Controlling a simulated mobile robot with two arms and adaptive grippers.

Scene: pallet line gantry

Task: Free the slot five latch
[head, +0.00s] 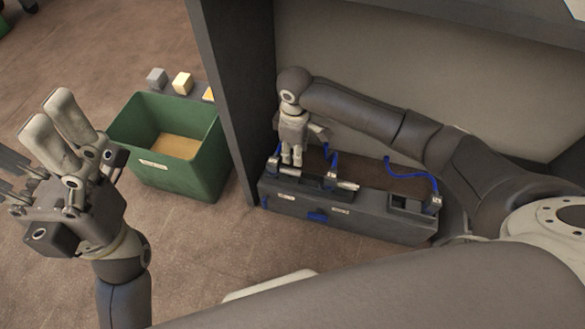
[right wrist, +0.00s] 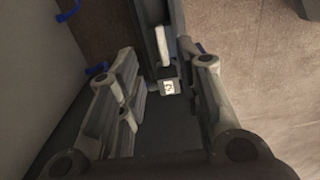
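A long dark grey slotted housing (head: 372,218) lies on the floor in the head view, with blue cables running into small grey plugs. My right gripper (head: 292,160) points down over its left end. In the right wrist view my right gripper (right wrist: 160,95) has its fingers apart. A pale lever (right wrist: 162,45) and a grey block with a white number tag (right wrist: 169,88) show between the fingers, with no clear contact. The tag's number is too small to read surely. My left gripper (head: 40,165) is raised at the left, open and empty, far from the housing.
A green bin (head: 190,170) stands left of a dark upright post (head: 232,90). A grey cube (head: 157,78) and a yellowish cube (head: 183,83) sit behind it. A pale wall panel rises behind the housing. The floor in front is mostly clear.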

